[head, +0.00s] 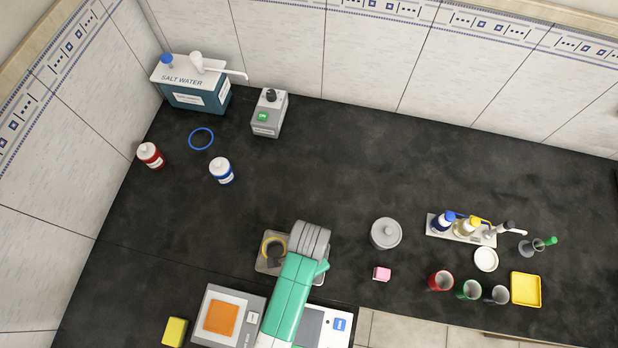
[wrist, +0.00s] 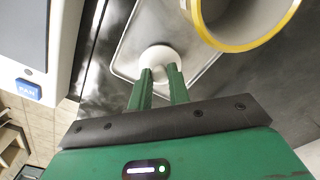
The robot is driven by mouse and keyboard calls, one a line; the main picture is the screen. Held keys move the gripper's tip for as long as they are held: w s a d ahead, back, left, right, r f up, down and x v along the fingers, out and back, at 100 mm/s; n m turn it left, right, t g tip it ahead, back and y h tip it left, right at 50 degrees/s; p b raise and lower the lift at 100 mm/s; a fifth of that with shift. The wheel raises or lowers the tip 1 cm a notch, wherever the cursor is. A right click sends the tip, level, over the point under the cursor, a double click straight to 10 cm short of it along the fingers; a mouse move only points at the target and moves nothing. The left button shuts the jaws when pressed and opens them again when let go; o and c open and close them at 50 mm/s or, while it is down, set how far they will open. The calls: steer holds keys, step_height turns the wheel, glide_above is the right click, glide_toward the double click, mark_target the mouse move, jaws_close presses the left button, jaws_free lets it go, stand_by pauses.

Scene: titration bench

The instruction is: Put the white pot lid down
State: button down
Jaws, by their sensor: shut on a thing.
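The white pot lid (wrist: 157,55) shows in the wrist view as a small round white piece at my fingertips, over a pale tray (wrist: 128,48). My gripper (wrist: 160,72) is shut on it. I cannot tell whether the lid touches the tray. A yellow-rimmed open pot (wrist: 243,22) stands close by at the upper right of the wrist view. In the head view the tray (head: 262,266) and the yellow rim (head: 264,246) show beside my arm, which hides the lid and my fingertips.
A device with an orange pad (head: 221,316) and a yellow block (head: 174,331) lie at the lower left. A grey lidded pot (head: 386,234) and a pink block (head: 381,273) stand to the right. A bottle rack (head: 436,236) and several cups are farther right. The middle counter is clear.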

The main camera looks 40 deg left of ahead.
steer(key=shift+f, duration=0.1)
steer(key=c, duration=1.3)
jaws_free()
step_height(320, 180, up, 12)
steer(key=shift+r+p, duration=0.1)
steer(key=shift+p, duration=0.75)
